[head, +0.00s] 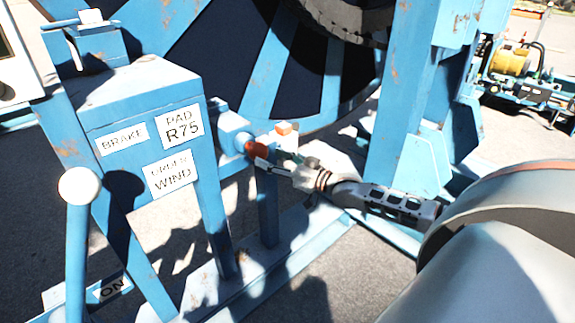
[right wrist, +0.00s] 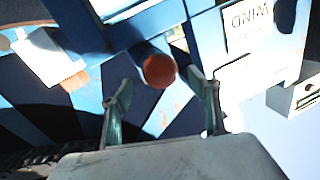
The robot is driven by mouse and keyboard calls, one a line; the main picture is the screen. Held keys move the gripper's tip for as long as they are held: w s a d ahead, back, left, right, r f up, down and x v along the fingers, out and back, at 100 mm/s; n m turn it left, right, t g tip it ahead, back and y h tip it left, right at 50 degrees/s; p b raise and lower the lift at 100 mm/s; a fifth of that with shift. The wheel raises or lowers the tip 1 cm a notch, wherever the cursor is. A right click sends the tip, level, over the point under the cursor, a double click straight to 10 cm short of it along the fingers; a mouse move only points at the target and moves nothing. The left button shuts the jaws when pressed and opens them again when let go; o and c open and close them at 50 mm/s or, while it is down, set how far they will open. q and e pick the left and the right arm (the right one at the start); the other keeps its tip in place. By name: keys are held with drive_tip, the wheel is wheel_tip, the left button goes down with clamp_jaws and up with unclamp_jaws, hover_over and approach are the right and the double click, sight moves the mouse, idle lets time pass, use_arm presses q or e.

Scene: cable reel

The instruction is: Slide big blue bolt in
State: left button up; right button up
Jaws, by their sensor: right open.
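The big blue bolt (head: 240,141) sits in the blue frame beside the labelled box, with its round orange-red end sticking out. In the right wrist view the bolt's orange-red end (right wrist: 160,71) faces the camera, near the middle. My right gripper (head: 268,158) is open and comes in from the right at the bolt's end. In the right wrist view my right gripper (right wrist: 162,84) has one finger on each side of the end, with gaps visible. How far the fingers reach along the bolt I cannot tell. My left gripper is not in view.
A white piece with an orange tip (head: 284,128) is close beside the right gripper. A blue box (head: 150,120) with labels stands left, near a white-knobbed lever (head: 78,190). A blue post (head: 400,100) rises behind my arm. The large reel (head: 300,60) fills the back.

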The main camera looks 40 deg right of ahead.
drive_tip(key=shift+v, duration=2.95)
drive_tip(key=shift+r, duration=0.1)
drive_tip(key=s+a+f+n+g+h, duration=0.2)
drive_tip(key=s+a+f+g, duration=0.4)
drive_tip(key=s+a+f, duration=1.9)
wheel_tip(320, 180, down, 2)
drive_tip(key=shift+s+a+f+n+g, duration=0.1)
drive_tip(key=shift+s+a+n+g, duration=0.3)
drive_tip(key=shift+s+n, duration=0.3)
